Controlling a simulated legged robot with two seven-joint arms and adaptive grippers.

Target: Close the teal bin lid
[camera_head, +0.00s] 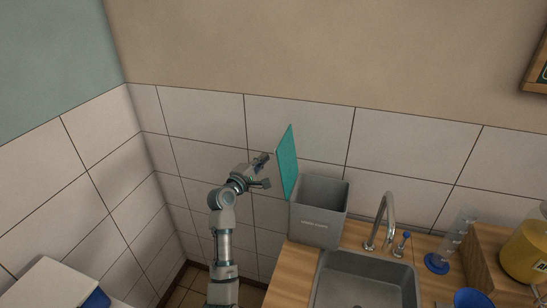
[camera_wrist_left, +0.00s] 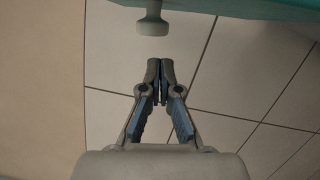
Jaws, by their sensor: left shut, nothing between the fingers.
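The teal bin lid (camera_head: 287,163) stands open, nearly upright, at the left edge of the grey bin (camera_head: 316,227). The bin's mouth is uncovered. My left gripper (camera_head: 263,160) is just left of the lid, on its outer side. In the left wrist view the left gripper (camera_wrist_left: 160,65) is shut and empty. A strip of the teal lid (camera_wrist_left: 235,8) shows along the top there, with a pale knob (camera_wrist_left: 152,25) beyond the fingertips, apart from them. My right gripper is not in view.
The bin stands at the left end of a wooden counter (camera_head: 290,270), beside a sink (camera_head: 365,285) with a faucet (camera_head: 388,215). A tiled wall (camera_head: 300,110) is close behind. A clear cylinder with a blue base (camera_head: 437,263) and a yellow container (camera_head: 525,250) stand right.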

